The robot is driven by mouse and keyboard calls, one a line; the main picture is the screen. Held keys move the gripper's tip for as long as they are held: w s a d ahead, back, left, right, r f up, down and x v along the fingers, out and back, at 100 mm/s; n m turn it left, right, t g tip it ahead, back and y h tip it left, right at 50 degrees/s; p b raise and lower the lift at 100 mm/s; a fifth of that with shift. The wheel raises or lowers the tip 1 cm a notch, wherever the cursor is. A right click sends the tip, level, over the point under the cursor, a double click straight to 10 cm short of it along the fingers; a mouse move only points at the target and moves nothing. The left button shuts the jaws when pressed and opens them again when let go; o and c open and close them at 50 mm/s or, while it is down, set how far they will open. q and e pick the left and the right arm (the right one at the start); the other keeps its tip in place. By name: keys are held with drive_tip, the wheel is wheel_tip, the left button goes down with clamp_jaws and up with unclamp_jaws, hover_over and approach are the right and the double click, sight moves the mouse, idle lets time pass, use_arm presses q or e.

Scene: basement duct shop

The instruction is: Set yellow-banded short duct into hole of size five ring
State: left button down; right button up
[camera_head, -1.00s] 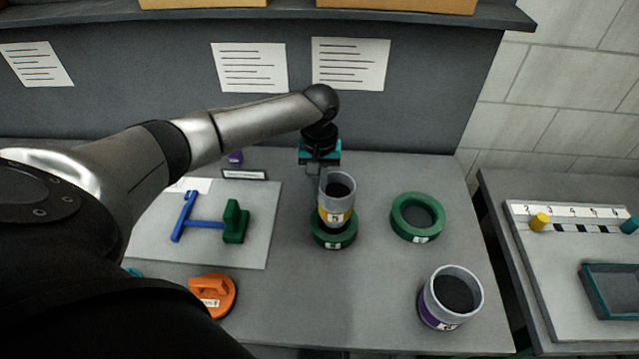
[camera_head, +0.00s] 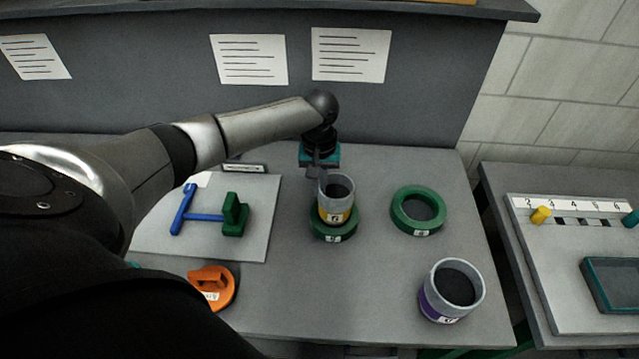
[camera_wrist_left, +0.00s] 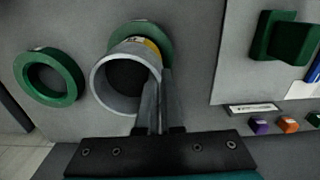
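The yellow-banded short duct (camera_head: 337,207) is a grey open tube with a yellow band and a number label. It stands roughly upright at the left green ring (camera_head: 334,234), its lower end at the ring's hole; whether it is fully seated is hidden. The ring's number is too blurred to read surely. In the left wrist view the duct (camera_wrist_left: 120,100) covers part of this ring (camera_wrist_left: 140,32). My left gripper (camera_wrist_left: 158,88) is shut on the duct's wall, a finger on each side of the rim. A second green ring (camera_head: 419,210) lies to the right, empty. My right gripper is out of view.
A purple-banded duct (camera_head: 451,291) stands at the front right. An orange handled disc (camera_head: 212,287) lies at the front left. A pale board (camera_head: 206,246) holds blue and green parts. A side table (camera_head: 555,280) stands right, across a gap.

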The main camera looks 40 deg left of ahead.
use_arm(q)
drive_tip(key=shift+f, duration=0.5)
drive_tip(key=c, duration=1)
unclamp_jaws()
wheel_tip(320, 180, up, 15)
drive_tip(key=p, duration=0.1)
drive_tip(key=shift+r, duration=0.15)
